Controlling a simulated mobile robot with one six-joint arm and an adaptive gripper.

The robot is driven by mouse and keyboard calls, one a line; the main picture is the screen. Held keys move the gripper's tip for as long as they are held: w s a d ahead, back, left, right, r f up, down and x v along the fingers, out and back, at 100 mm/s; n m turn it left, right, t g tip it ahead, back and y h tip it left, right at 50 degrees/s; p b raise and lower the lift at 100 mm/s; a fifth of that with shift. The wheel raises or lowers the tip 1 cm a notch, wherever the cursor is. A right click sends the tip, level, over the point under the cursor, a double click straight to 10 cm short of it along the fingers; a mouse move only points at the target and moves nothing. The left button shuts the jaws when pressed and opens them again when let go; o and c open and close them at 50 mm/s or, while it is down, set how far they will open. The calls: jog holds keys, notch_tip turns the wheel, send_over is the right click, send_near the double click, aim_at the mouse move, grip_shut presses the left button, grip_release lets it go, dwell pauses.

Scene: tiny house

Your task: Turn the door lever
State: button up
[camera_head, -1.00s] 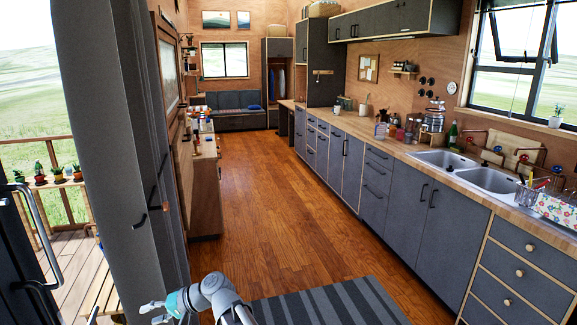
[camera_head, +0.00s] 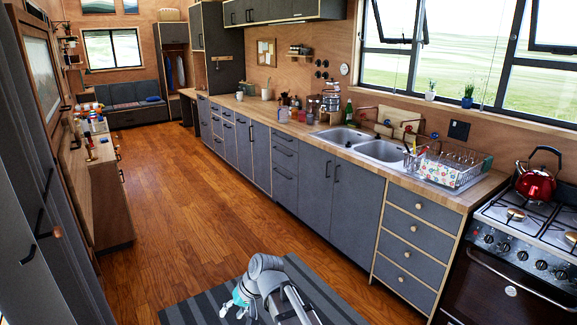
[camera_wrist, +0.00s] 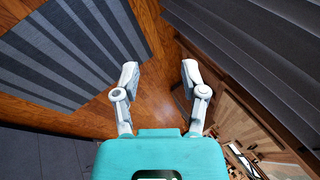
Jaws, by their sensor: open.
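No door lever that I can make out is in view now. Tall dark grey fronts (camera_head: 42,240) at the left edge of the head view carry black handles (camera_head: 46,188), which look like cupboard pulls. My gripper (camera_head: 236,304) is low in the head view, over the striped rug and away from those fronts. In the wrist view my gripper (camera_wrist: 160,76) has its two fingers apart, with nothing between them but wooden floor behind.
A striped rug (camera_head: 190,305) lies on the wooden floor (camera_head: 175,210). Grey counter units (camera_head: 320,195) with a sink run along the right. A stove (camera_head: 520,255) with a red kettle (camera_head: 535,183) stands at right. A wooden cabinet (camera_head: 105,205) stands at left. The aisle between is clear.

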jog(key=s+d+m+h+p, duration=0.1)
jog(key=s+d+m+h, duration=0.1)
jog(key=d, duration=1.4)
jog(key=s+d+m+h+p, duration=0.1)
jog(key=d+h, duration=0.3)
jog(key=d, duration=1.2)
jog(key=shift+s+d+r+m+p, duration=0.2)
jog(key=shift+s+d+m+p, duration=0.15)
jog(key=shift+m+p, duration=0.05)
jog(key=shift+a, duration=0.25)
